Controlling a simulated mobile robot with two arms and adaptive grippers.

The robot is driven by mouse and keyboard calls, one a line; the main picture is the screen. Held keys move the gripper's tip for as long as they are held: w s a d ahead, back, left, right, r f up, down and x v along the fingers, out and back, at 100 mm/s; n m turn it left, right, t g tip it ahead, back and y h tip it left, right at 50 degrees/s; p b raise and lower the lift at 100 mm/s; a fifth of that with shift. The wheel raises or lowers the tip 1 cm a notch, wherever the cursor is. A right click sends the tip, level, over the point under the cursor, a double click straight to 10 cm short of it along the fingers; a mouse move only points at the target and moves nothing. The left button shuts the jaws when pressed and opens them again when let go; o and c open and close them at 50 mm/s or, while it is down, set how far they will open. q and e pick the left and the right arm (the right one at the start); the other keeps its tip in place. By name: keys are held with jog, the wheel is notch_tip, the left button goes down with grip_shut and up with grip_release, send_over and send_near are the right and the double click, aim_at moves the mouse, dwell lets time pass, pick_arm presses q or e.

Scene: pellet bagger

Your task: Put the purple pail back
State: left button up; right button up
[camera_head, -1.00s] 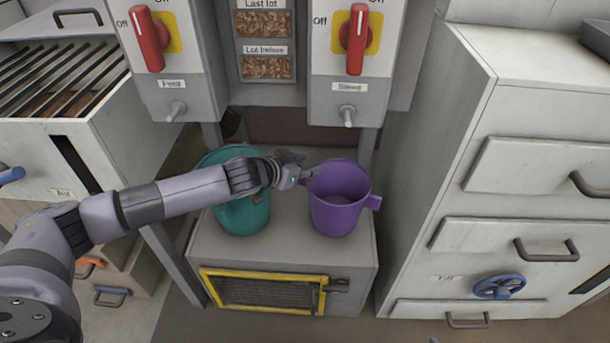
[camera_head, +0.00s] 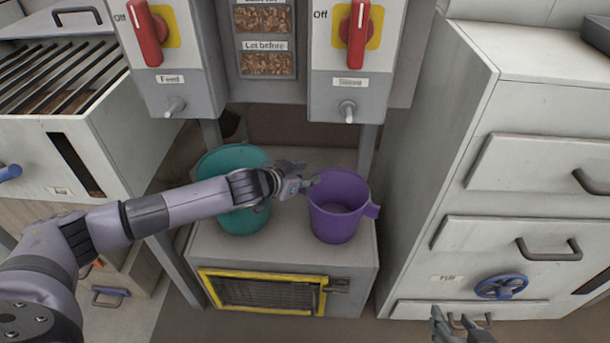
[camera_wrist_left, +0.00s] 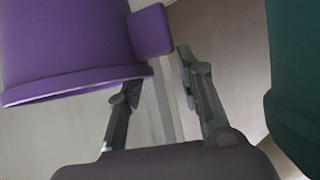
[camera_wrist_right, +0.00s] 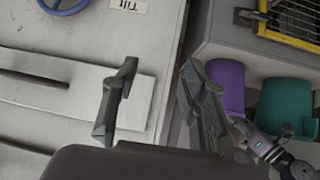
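The purple pail (camera_head: 336,222) stands on the grey box below the machine, to the right of the teal pail (camera_head: 240,218). My left gripper (camera_head: 312,181) is at the pail's left rim. In the left wrist view the purple pail (camera_wrist_left: 70,45) fills the upper left, and the left gripper's fingers (camera_wrist_left: 155,90) are spread, one close to its rim. I cannot tell whether they touch. My right gripper (camera_head: 460,322) is low at the right; in its wrist view its fingers (camera_wrist_right: 160,95) are apart and empty.
The grey box (camera_head: 225,255) has a yellow-framed grille (camera_head: 265,292). Switch panels with red levers (camera_head: 357,35) hang above the pails. A drawer cabinet (camera_head: 500,185) with a blue wheel (camera_head: 500,287) stands right. A slatted bin (camera_head: 60,75) stands left.

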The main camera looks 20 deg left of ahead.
pick_arm(q)
jog(key=o, duration=0.4)
jog(key=shift+c, duration=0.2)
jog(key=p+v, duration=0.1)
jog(key=v, duration=1.1)
pick_arm(e)
jog(key=s+d+f+g, duration=0.1)
jog(key=s+f+g, duration=0.2)
jog(key=s, duration=0.2)
jog(key=shift+s+d+f+h, duration=0.15)
jog(key=shift+d+h, duration=0.25)
pick_arm(q)
jog(key=shift+r, duration=0.1)
